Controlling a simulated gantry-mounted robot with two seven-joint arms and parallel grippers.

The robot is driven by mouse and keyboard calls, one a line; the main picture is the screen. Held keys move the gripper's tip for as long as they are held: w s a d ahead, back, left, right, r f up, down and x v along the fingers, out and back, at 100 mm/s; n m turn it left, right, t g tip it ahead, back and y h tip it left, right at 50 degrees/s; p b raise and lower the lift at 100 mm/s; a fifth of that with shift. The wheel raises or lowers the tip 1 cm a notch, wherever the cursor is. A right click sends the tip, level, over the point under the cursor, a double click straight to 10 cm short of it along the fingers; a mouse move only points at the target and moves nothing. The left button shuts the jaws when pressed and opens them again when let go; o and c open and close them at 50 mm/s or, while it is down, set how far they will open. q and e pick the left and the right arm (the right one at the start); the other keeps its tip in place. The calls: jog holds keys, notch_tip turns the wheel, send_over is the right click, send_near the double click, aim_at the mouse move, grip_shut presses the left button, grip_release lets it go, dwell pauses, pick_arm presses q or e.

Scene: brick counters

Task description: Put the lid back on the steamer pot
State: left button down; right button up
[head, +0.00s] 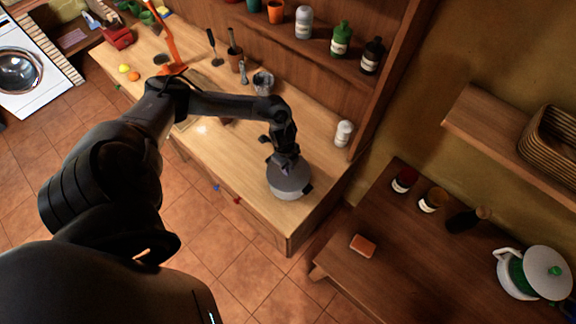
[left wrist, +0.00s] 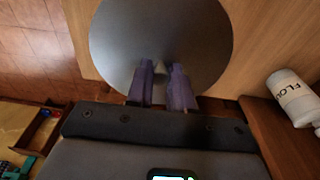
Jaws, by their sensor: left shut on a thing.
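The round grey lid (head: 287,172) is at the near right end of the light wooden counter, directly over the grey steamer pot (head: 290,193). My left gripper (head: 285,158) is above the lid and shut on its knob. In the left wrist view the lid (left wrist: 160,35) is a smooth grey disc, with the purple fingers (left wrist: 161,88) close together at its near edge region. The lid hides the inside of the pot. I cannot tell whether the lid rests on the rim or is slightly above it. My right gripper is not in view.
A white flour jar (head: 343,133) stands behind the pot, also in the left wrist view (left wrist: 292,98). A glass (head: 263,82) and utensils stand further left along the counter (head: 240,165). A darker counter at right holds jars and a white pot (head: 517,275).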

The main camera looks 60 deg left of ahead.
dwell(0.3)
pick_arm(q)
jog(key=shift+c, duration=2.2)
grip_release()
jog(key=shift+r, duration=0.15)
jog(key=shift+r+p, duration=0.7)
jog(key=shift+p, duration=0.15)
notch_tip(320, 180, up, 3)
jog(key=p, duration=0.3)
jog(key=shift+r, duration=0.2)
jog(key=shift+r+p, duration=0.8)
jog(key=shift+r, duration=0.15)
